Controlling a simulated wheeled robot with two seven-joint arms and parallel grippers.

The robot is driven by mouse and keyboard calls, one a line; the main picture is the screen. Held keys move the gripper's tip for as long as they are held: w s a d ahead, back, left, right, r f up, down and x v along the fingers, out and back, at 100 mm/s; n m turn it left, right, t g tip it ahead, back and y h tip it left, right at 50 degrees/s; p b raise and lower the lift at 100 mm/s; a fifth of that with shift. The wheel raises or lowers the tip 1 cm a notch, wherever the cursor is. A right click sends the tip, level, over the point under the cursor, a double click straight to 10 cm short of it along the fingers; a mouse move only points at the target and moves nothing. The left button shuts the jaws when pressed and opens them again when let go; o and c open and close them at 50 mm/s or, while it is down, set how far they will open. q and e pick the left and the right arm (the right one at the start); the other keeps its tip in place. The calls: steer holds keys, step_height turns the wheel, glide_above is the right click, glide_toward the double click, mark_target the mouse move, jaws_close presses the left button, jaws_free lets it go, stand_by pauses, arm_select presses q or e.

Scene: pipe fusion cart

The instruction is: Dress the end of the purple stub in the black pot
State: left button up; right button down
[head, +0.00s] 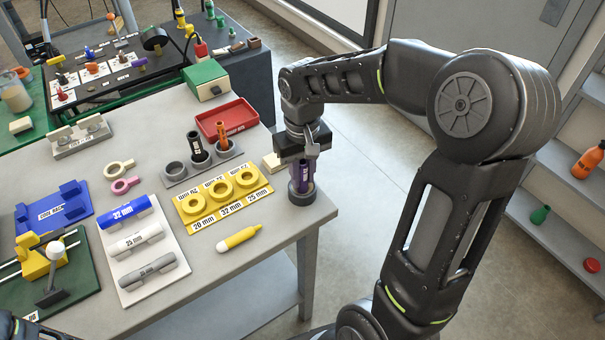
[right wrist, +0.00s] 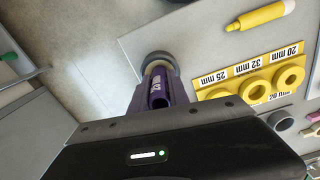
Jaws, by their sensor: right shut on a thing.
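My right gripper (head: 303,160) is shut on the purple stub (head: 302,178) and holds it upright over the black pot (head: 301,194). The pot stands at the table's right corner. In the right wrist view the purple stub (right wrist: 157,92) points at the mouth of the dark pot (right wrist: 160,60), where a pale inner ring shows. The stub's lower end is at or inside the mouth; its depth and any contact are hidden. Only a dark piece of my left arm shows at the lower left; its gripper is out of view.
Left of the pot lie a yellow size gauge (head: 222,196) with rings and a yellow marker-like tool (head: 240,237). A grey holder (head: 203,169) with black and orange stubs and a red tray (head: 227,119) stand behind. Table edges run close to the pot.

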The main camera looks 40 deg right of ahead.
steer(key=m, duration=0.4)
steer(key=shift+m, duration=0.4)
steer(key=n, duration=0.7)
steer(key=shift+p, duration=0.4)
steer(key=m, duration=0.3)
steer(key=shift+f+b, duration=0.1)
steer(key=shift+b, duration=0.25)
steer(key=m, duration=0.4)
